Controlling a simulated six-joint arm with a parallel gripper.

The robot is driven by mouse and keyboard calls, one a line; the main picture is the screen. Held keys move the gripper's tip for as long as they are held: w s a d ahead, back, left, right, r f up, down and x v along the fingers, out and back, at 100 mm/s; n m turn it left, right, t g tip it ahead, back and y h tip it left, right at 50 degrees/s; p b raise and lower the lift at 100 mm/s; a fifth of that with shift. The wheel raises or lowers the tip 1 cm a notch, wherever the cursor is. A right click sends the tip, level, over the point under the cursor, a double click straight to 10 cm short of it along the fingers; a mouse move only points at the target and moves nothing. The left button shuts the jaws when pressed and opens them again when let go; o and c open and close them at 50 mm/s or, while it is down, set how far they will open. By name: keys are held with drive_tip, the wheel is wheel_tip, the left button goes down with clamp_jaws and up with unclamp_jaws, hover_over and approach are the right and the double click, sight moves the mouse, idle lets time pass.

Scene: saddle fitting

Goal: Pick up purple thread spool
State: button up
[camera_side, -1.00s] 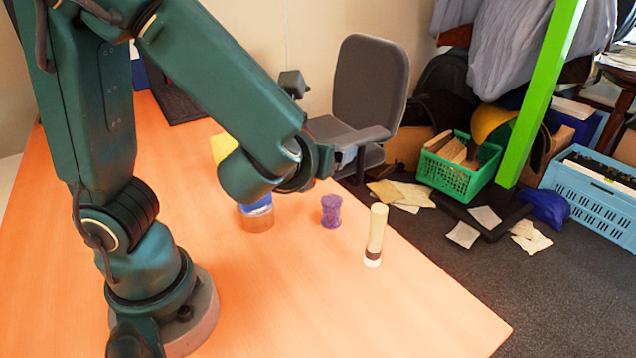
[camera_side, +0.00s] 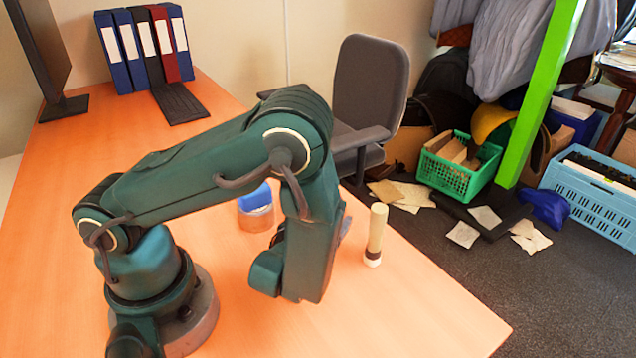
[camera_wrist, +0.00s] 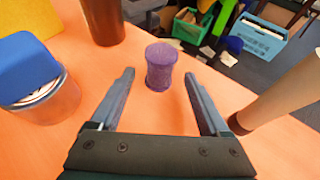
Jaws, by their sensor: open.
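The purple thread spool (camera_wrist: 160,67) stands upright on the orange table in the wrist view. It is just beyond and between the fingertips of my gripper (camera_wrist: 161,78), which is open and empty. The fingers lie to the left and right of the spool's near side, apart from it. In the side view the spool is hidden behind my arm, and my gripper is mostly hidden there too.
A pale cylinder with a dark band (camera_side: 376,235) stands to the right. A brown cup (camera_wrist: 102,20) is behind left. The table's front right (camera_side: 430,320) is clear.

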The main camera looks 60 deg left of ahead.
drive_tip(key=shift+x, duration=2.05)
clamp_jaws()
